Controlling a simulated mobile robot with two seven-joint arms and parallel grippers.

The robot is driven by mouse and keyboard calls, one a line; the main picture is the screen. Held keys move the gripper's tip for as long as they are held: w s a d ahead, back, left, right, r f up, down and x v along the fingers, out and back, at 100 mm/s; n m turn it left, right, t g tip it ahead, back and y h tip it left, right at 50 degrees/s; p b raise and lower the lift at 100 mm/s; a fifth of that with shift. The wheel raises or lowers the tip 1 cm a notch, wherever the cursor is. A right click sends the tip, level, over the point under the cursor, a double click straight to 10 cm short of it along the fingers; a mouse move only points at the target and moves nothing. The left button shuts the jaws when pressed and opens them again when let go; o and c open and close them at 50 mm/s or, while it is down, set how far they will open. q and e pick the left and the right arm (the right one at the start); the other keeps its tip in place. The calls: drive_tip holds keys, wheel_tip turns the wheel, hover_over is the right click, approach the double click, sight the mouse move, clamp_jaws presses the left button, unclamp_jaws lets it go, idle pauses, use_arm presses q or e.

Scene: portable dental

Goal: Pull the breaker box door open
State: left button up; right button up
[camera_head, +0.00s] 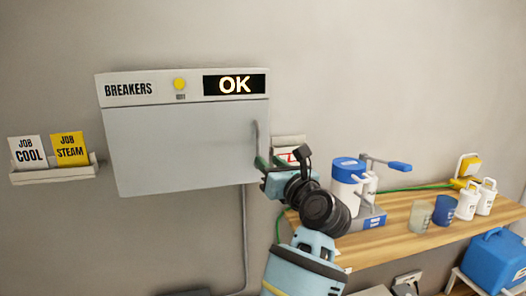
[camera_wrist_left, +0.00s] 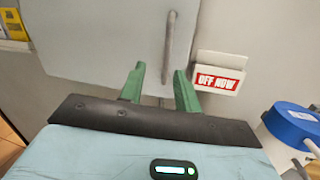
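The breaker box (camera_head: 182,133) is a light grey wall unit with a "BREAKERS" header, a yellow lamp and an "OK" display. Its door (camera_head: 175,150) looks shut. The door handle (camera_head: 255,138) is a vertical grey bar at the door's right side; it also shows in the left wrist view (camera_wrist_left: 169,45). My left gripper (camera_head: 272,161) is at the door's lower right corner, by the handle's lower end. In the left wrist view its green fingers (camera_wrist_left: 159,72) are open, with the lower end of the handle appearing between them. I cannot tell whether they touch it. My right gripper is not in view.
A card holder with an "OFF NOW" label (camera_wrist_left: 219,78) is on the wall just right of the door. A wooden shelf (camera_head: 408,240) at right carries a blue-lidded white device (camera_head: 346,180), cups and jugs. A card rack (camera_head: 52,175) is left of the box.

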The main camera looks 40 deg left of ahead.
sight(259, 145)
use_arm(q)
drive_tip(key=shift+n+h, duration=0.6)
drive_tip(key=shift+n, duration=0.1)
drive_tip(key=shift+w+d+r+p+x, duration=0.15)
drive_tip(key=shift+r+x, duration=0.1)
drive_tip(key=shift+x, duration=1.05)
drive_tip(key=shift+w+r+p+x, duration=0.15)
drive_tip(key=shift+r+x, duration=0.1)
drive_tip(key=shift+x, duration=1.05)
drive_tip(key=shift+w+d+r+p+x, duration=0.15)
drive_tip(key=shift+r+x, duration=0.15)
drive_tip(key=shift+x, duration=1)
drive_tip(key=shift+c, duration=0.3)
clamp_jaws()
